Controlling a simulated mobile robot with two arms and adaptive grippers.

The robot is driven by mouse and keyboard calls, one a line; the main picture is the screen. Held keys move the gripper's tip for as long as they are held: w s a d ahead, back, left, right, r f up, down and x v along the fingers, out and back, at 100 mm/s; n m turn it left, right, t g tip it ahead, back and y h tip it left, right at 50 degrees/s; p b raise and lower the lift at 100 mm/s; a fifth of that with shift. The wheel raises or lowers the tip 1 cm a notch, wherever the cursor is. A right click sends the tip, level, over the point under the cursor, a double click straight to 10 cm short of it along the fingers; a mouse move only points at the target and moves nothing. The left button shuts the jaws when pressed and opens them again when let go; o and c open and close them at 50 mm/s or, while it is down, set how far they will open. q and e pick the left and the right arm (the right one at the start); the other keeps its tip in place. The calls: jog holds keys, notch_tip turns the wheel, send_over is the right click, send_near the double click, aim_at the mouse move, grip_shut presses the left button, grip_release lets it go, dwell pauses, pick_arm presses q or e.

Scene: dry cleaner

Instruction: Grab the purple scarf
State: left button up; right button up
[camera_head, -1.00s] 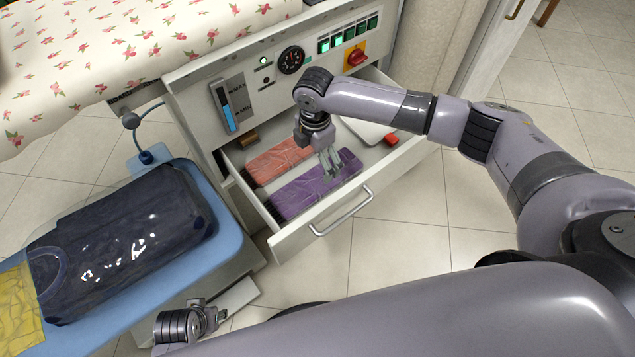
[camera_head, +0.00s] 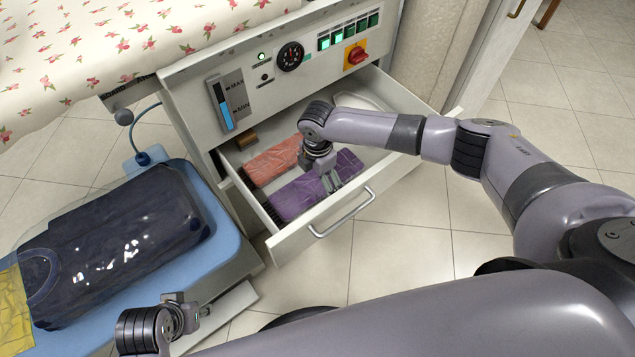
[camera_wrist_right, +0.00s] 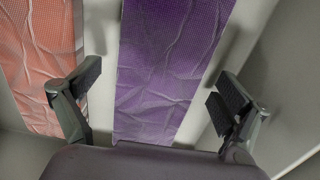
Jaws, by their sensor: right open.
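The purple scarf (camera_head: 299,196) lies folded flat in the open drawer, near its front panel. My right gripper (camera_head: 329,182) is over the scarf's right part, pointing down. In the right wrist view the purple scarf (camera_wrist_right: 165,70) runs between the two open fingers of my right gripper (camera_wrist_right: 158,95), one on each side, with nothing gripped. I cannot tell whether the fingertips touch the drawer floor. My left gripper (camera_head: 185,312) is low at the bottom left, away from the drawer; its jaws are too small to read.
An orange scarf (camera_head: 272,162) lies beside the purple one, also in the right wrist view (camera_wrist_right: 42,60). The drawer's front panel (camera_head: 290,243) and handle (camera_head: 342,215) stand close to my right gripper. A bagged dark garment (camera_head: 115,245) lies on a blue board at left.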

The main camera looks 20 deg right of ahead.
jog(key=shift+c, duration=0.4)
jog(key=c, duration=1.2)
